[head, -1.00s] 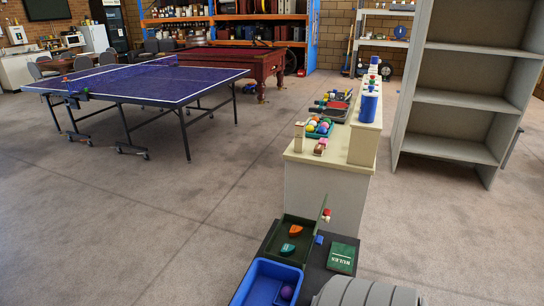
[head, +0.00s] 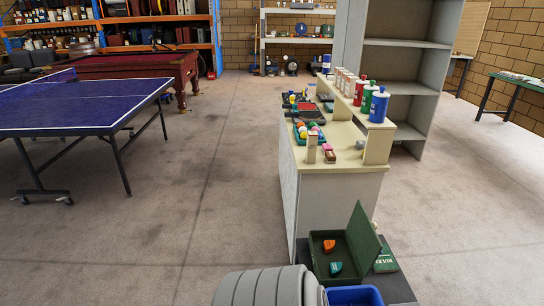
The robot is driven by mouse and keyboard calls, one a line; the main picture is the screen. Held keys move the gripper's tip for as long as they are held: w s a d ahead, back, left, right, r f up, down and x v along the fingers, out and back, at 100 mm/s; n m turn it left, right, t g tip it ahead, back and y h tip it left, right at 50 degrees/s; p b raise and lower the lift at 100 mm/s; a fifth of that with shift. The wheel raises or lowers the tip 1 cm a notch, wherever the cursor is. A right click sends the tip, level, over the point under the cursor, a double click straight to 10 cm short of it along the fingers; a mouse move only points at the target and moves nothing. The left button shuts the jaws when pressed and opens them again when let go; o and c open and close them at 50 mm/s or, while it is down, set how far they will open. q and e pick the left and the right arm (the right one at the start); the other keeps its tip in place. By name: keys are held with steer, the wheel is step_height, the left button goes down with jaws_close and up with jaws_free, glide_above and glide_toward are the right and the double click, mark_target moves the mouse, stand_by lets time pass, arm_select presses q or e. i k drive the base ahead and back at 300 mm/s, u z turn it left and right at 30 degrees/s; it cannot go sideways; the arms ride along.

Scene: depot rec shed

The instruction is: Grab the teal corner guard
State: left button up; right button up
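The teal corner guard (head: 335,268) is a small wedge-shaped piece lying in the open dark green box (head: 318,262) at the lower middle right. An orange piece (head: 329,246) of similar shape lies just behind it in the same box. The box's lid (head: 364,240) stands raised on the right side. Neither of my grippers is in view.
A blue bin (head: 354,296) and a dark green rules book (head: 386,259) lie close to the box. A cream counter (head: 337,205) stands behind it. A grey ribbed thing (head: 265,288) covers the bottom edge. Floor (head: 150,245) is open to the left.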

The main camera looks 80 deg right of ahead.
mark_target(335, 267)
steer(key=i, duration=1.05)
steer(key=z, duration=2.35)
steer(key=i, duration=1.7)
steer(key=z, duration=3.65)
steer(key=i, duration=0.6)
steer(key=u, duration=0.05)
